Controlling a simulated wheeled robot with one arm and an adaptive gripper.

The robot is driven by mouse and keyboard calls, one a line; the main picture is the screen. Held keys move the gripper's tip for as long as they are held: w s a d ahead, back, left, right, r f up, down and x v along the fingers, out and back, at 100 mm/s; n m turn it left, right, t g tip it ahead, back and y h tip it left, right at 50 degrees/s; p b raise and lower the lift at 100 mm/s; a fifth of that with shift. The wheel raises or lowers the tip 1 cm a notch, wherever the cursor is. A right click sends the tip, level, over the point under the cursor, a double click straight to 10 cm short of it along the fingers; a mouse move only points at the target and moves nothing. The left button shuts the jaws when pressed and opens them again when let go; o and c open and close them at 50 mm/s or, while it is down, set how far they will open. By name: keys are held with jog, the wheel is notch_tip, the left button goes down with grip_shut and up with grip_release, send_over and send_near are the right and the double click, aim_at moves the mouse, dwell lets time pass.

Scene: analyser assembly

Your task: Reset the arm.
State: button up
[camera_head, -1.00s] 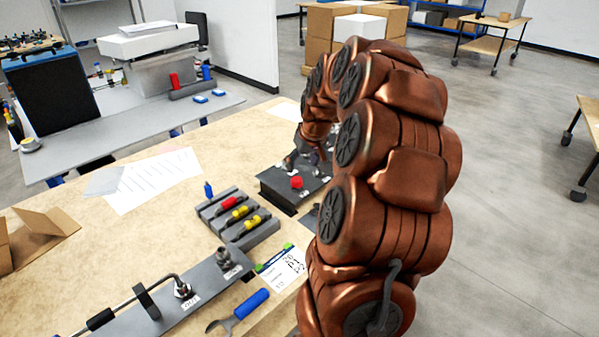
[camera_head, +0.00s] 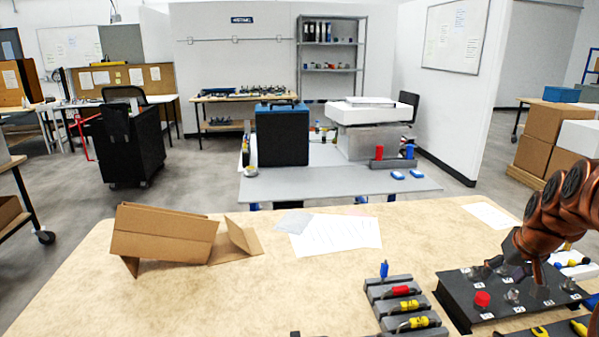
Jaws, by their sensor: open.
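My copper-coloured arm comes in from the right edge of the head view. My gripper (camera_head: 516,268) points down over the black panel (camera_head: 455,306) on the wooden workbench (camera_head: 250,300). Its fingers look apart, and I see nothing held between them. The panel carries a red knob (camera_head: 482,299) and several small labelled switches. I cannot tell whether the fingertips touch the panel. Most of the arm is out of the picture.
A grey rack (camera_head: 405,304) with red and yellow parts lies left of the panel. An open cardboard box (camera_head: 163,233) and paper sheets (camera_head: 335,234) lie further back. Behind stands a grey table (camera_head: 330,186) with a black case (camera_head: 282,136).

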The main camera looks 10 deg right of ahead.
jog(key=a+r+n+y+p, duration=0.1)
jog(key=a, duration=1.2)
jog(key=s+a+n+g+p, duration=0.2)
jog(key=s+a+g, duration=0.2)
jog(key=s+a, duration=1.1)
jog(key=a, duration=0.3)
jog(key=shift+s+a+f+n+y, duration=0.15)
jog(key=shift+a+f+n+y, duration=0.15)
jog(key=shift+a+n, duration=0.1)
jog(key=s+a, duration=0.1)
jog(key=s, duration=0.2)
jog(key=s+a+f+g, duration=0.1)
jog(key=s, duration=0.2)
jog(key=s+a+g+p, duration=0.1)
jog(key=s, duration=0.3)
jog(key=shift+a+f, duration=0.15)
